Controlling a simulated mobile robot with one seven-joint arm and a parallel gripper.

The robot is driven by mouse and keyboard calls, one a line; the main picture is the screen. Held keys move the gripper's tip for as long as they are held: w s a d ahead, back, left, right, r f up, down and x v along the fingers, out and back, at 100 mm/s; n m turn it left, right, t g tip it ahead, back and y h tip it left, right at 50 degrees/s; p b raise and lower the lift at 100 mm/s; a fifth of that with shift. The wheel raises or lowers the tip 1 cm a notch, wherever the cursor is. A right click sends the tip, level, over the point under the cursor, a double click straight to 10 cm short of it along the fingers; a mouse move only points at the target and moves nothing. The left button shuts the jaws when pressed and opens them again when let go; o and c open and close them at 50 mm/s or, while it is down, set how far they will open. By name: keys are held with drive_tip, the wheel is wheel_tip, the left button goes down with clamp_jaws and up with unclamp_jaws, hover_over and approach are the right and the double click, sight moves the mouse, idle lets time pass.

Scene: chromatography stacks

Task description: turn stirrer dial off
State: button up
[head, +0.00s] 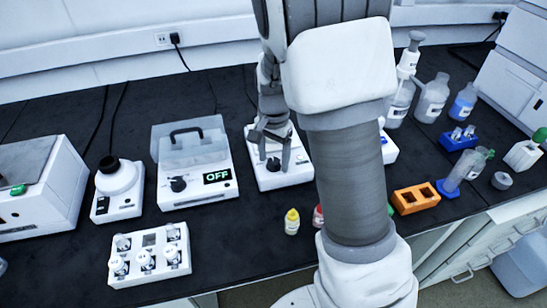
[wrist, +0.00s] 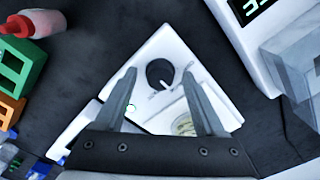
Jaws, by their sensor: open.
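The stirrer is a white box (head: 290,180) with a black round dial (head: 273,164) on its front face, partly hidden by my arm in the head view. In the wrist view the stirrer (wrist: 150,45) shows the dial (wrist: 159,72) with a pale pointer line, and a small green ring mark beside one finger. My gripper (head: 272,146) is open over the stirrer. In the wrist view its fingertips (wrist: 159,80) stand apart, one on either side of the dial, with nothing held. I cannot tell whether they touch it.
Left of the stirrer stands a clear-lidded device (head: 200,180) with a green OFF display. A yellow-capped vial (head: 292,222) and a red-capped vial (head: 318,217) stand in front. An orange rack (head: 415,198) and blue rack (head: 458,138) are to the right.

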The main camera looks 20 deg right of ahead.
clamp_jaws()
drive_tip(key=shift+n, duration=0.3)
drive_tip(key=n+p, duration=0.1)
drive_tip(key=n, duration=0.4)
drive_tip(key=shift+n, duration=0.3)
drive_tip(key=n, duration=0.5)
drive_tip(key=shift+n+p, duration=0.3)
drive_tip(key=shift+p, duration=0.05)
idle(0.4)
unclamp_jaws()
